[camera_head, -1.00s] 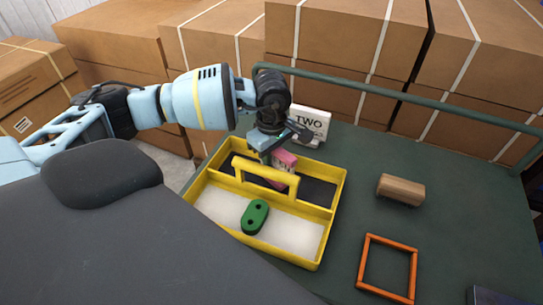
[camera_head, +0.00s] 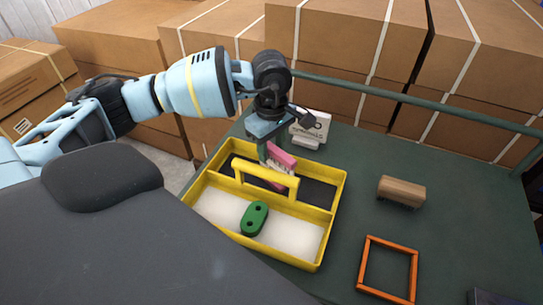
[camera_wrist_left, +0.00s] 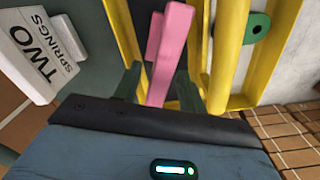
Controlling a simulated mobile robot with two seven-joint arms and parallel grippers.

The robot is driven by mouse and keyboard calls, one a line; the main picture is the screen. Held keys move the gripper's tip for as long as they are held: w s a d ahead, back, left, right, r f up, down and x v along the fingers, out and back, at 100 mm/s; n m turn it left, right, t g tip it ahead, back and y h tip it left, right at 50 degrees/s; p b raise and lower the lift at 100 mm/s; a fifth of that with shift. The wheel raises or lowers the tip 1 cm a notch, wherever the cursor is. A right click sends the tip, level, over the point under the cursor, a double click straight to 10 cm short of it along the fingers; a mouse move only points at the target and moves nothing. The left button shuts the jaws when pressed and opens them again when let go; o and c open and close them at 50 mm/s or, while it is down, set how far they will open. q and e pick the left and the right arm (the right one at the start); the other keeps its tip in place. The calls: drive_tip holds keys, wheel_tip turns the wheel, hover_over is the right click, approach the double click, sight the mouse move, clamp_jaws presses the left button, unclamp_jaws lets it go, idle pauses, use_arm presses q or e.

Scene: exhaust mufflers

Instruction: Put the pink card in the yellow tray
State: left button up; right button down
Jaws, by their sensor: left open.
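The yellow tray (camera_head: 325,252) has a raised handle and two long compartments, the rear one dark inside and the front one pale. The pink card (camera_head: 281,154) is tilted in the rear compartment, rising above the rim behind the handle, which hides part of it. My left gripper (camera_head: 267,152) is open over that compartment, pointing down at the card. In the left wrist view the pink card (camera_wrist_left: 172,42) shows between the two spread fingers; whether it touches either is unclear. My right gripper is out of view.
A green two-holed block (camera_head: 254,217) lies in the front compartment. A white "TWO SPRINGS" sign (camera_wrist_left: 42,48) stands behind the tray. A wooden brush (camera_head: 401,190) and an orange frame (camera_head: 388,268) lie to the right. A green rail (camera_head: 420,99) borders the table's back.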

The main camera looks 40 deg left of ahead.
use_arm(q)
wheel_tip(320, 180, up, 6)
drive_tip(key=shift+r, duration=0.85)
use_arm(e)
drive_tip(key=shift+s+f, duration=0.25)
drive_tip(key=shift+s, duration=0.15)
